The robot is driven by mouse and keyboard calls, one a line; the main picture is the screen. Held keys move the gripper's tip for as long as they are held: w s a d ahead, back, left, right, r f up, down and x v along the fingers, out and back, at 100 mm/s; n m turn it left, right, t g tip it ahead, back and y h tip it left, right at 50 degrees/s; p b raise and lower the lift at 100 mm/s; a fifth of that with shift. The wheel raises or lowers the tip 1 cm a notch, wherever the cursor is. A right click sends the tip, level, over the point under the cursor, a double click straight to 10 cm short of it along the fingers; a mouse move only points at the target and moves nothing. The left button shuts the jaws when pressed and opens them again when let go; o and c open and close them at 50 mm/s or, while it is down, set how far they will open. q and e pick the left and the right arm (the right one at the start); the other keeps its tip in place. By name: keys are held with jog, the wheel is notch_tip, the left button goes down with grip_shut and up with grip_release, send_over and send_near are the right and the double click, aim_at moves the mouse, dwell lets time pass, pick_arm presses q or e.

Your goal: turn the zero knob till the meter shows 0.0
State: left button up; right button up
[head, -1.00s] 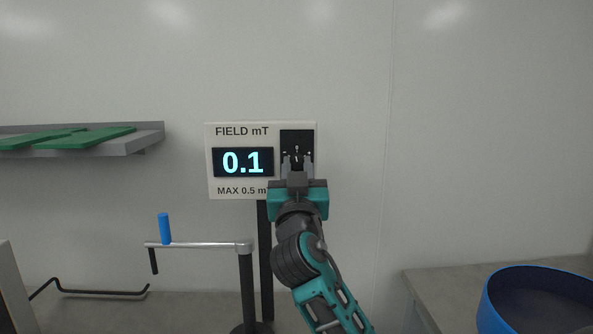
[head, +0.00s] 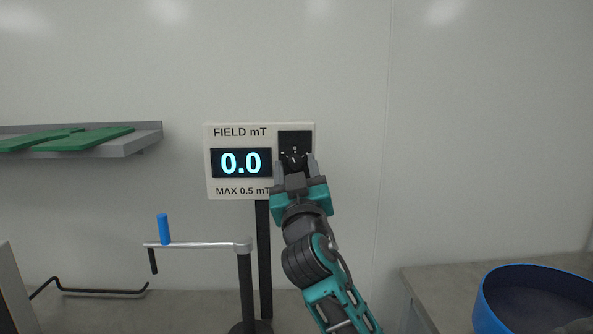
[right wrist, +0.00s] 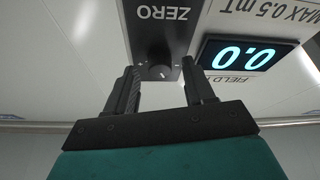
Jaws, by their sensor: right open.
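The meter (head: 222,190) is a pale panel on a dark post, and its display (head: 241,162) reads 0.0 in the head view. The display also reads 0.0, upside down, in the right wrist view (right wrist: 241,55). The zero knob (right wrist: 159,72) is dark with a light mark and sits on a black plate labelled ZERO. My right gripper (head: 295,161) is open in front of the plate. In the right wrist view its fingers stand apart on either side of the knob, with gaps showing. My left gripper is not in view.
A metal arm with a blue handle (head: 164,229) stands left of the meter post. A grey shelf (head: 140,143) with green boards is on the wall at left. A blue round container (head: 487,309) stands on the counter at right.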

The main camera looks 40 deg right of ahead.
jog(key=shift+f, duration=0.1)
jog(key=b+v, duration=0.2)
jog(key=v, duration=1)
jog(key=shift+s+a, duration=0.2)
jog(key=shift+s, duration=0.15)
